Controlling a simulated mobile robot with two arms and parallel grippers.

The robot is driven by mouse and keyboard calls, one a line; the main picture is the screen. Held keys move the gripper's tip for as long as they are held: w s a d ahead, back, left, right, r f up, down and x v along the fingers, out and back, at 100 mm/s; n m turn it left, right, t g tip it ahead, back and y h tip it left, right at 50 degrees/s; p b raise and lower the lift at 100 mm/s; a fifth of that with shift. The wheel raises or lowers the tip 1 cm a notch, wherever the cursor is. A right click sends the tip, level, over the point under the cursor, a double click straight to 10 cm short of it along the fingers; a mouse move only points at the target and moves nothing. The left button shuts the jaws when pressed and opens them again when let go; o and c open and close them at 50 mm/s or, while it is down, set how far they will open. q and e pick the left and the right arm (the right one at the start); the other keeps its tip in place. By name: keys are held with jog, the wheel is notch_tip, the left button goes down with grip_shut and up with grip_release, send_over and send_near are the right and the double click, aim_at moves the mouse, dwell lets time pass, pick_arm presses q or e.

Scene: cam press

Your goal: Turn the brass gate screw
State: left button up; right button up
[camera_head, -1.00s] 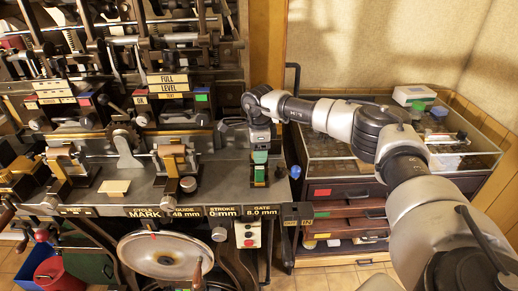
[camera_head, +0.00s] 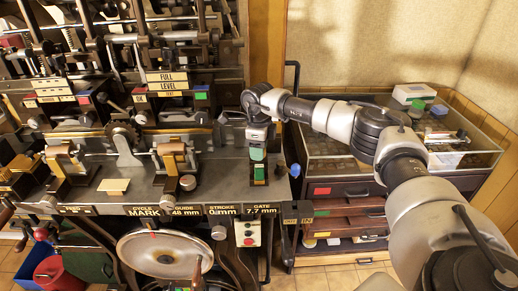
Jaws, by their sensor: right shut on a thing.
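My right gripper (camera_head: 258,181) points down at the right end of the press bench, above the gate label (camera_head: 263,209), which reads 7.7 mm. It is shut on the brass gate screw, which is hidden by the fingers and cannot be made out. The bench top (camera_head: 222,180) is grey metal. My left gripper is not in view.
A brass-coloured block (camera_head: 173,157) with a dark knob stands left of my gripper. A glass-topped drawer cabinet (camera_head: 335,165) stands right.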

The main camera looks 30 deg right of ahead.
jog(key=m, duration=0.4)
jog(key=shift+m, duration=0.4)
jog(key=m, duration=0.4)
jog(key=shift+r, duration=0.1)
jog(key=m, duration=0.5)
jog(key=shift+w+m, duration=0.1)
jog(key=shift+m, duration=2.1)
jog(key=shift+r, duration=0.1)
jog(key=o, duration=0.5)
jog(key=shift+o, duration=0.7)
notch_tip(320, 180, up, 11)
jog(key=b, duration=0.3)
jog(key=shift+f, duration=0.2)
